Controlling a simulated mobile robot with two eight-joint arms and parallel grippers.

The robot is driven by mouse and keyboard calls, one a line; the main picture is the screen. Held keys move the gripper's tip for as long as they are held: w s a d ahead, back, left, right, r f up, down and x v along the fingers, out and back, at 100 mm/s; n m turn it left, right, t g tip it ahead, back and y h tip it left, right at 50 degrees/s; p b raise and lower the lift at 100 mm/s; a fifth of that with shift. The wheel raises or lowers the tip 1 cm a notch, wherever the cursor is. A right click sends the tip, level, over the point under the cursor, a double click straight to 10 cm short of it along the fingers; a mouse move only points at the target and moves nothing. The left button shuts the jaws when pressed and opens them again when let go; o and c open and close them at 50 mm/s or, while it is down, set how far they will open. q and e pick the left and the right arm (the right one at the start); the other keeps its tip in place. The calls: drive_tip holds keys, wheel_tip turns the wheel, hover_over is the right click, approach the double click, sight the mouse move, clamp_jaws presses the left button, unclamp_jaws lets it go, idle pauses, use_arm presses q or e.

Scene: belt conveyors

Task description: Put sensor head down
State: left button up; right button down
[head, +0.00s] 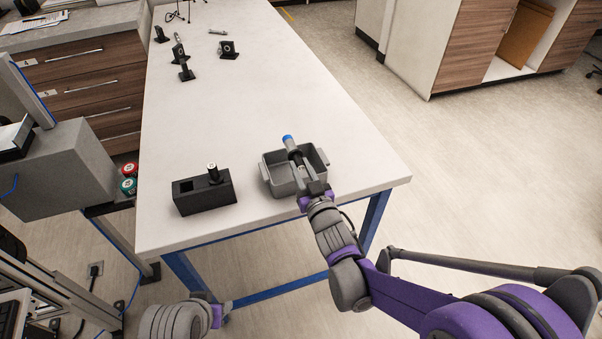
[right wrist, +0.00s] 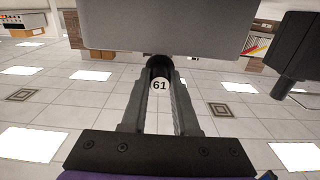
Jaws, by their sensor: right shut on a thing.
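My right gripper (head: 291,152) hangs over the grey bin (head: 268,178) near the table's front edge. It is shut on the sensor head (head: 287,139), a dark cylinder with a blue end in the head view.
A black block (head: 204,195) with a square opening and a small upright cylinder (head: 212,170) stands left of the bin. Several small black fixtures (head: 187,73) stand at the table's far end. The middle of the white table (head: 240,110) is clear.

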drive_tip(key=shift+f, duration=0.75)
drive_tip(key=shift+f+b, duration=0.5)
drive_tip(key=shift+b, duration=0.05)
drive_tip(key=c, duration=0.7)
unclamp_jaws()
drive_tip(key=shift+r, duration=0.15)
